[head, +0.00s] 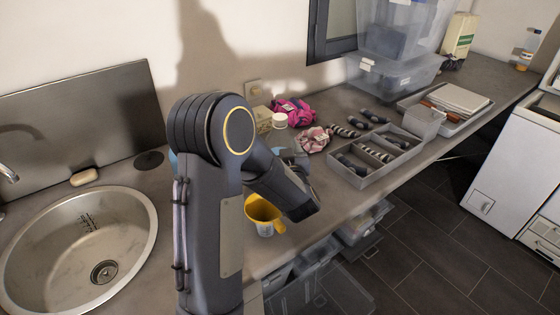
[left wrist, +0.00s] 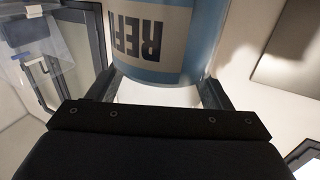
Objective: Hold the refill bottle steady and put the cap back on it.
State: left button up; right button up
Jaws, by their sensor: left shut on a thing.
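The refill bottle (left wrist: 170,66) is close up in the left wrist view, blue with a pale label and dark letters reading "REF". My left gripper (left wrist: 161,82) is shut on it, one finger on each side. The bottle's neck and opening are outside that view. In the head view my arm hides most of the gripper and bottle; a small grey-blue patch beside the forearm may be part of them. A small white round thing (head: 279,120) stands by a box near the wall; I cannot tell whether it is the cap. My right gripper is not in view.
A yellow jug (head: 262,213) stands near the counter's front edge, beside my arm. A sink (head: 140,210) is at left. Pink cloths (head: 292,111) and a grey divided tray (head: 352,178) of socks lie to the right. Clear bins (head: 395,77) stand at the back.

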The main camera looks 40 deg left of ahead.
aim_at(283, 143)
pick_arm(q)
jog(key=shift+r, duration=0.1)
jog(key=shift+r, duration=0.5)
jog(key=r, duration=0.3)
jog(key=shift+s+d, duration=0.15)
jog(key=shift+d, duration=0.05)
jog(key=s+d+r, duration=0.2)
jog(key=r, duration=0.1)
jog(key=s+d+r, duration=0.1)
jog(key=r, duration=0.1)
jog(key=shift+s+d+r, duration=0.1)
jog(key=shift+d+r, duration=0.1)
jog(key=shift+d, duration=0.1)
jog(key=s+d+r, duration=0.3)
jog(key=s+d, duration=0.3)
jog(key=shift+d+r+b, duration=0.25)
jog(key=shift+b, duration=0.05)
